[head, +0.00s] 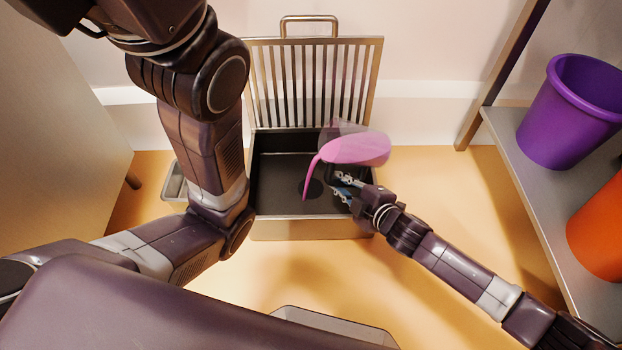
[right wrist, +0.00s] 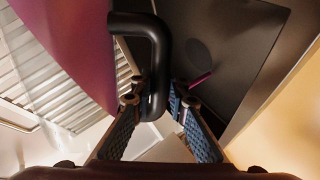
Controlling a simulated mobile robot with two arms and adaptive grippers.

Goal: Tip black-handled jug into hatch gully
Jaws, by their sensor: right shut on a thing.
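The clear jug (head: 338,128) with pink contents (head: 358,151) is tipped to the left above the hatch gully. A pink stream (head: 307,180) falls from its left end into the dark basin of the gully (head: 270,180). My right gripper (head: 345,187) is shut on the jug's black handle, which shows in the right wrist view (right wrist: 160,50). The jug's magenta side (right wrist: 75,40) also shows there. The gully's barred lid (head: 315,85) stands open at the back. My left arm crosses the left side, and its gripper is out of view.
A purple bucket (head: 570,115) and an orange container (head: 600,235) stand on the grey shelf (head: 500,125) at the right. A small metal tray (head: 174,182) lies left of the gully. A clear-walled container (head: 330,325) shows at the bottom. Yellow floor between is open.

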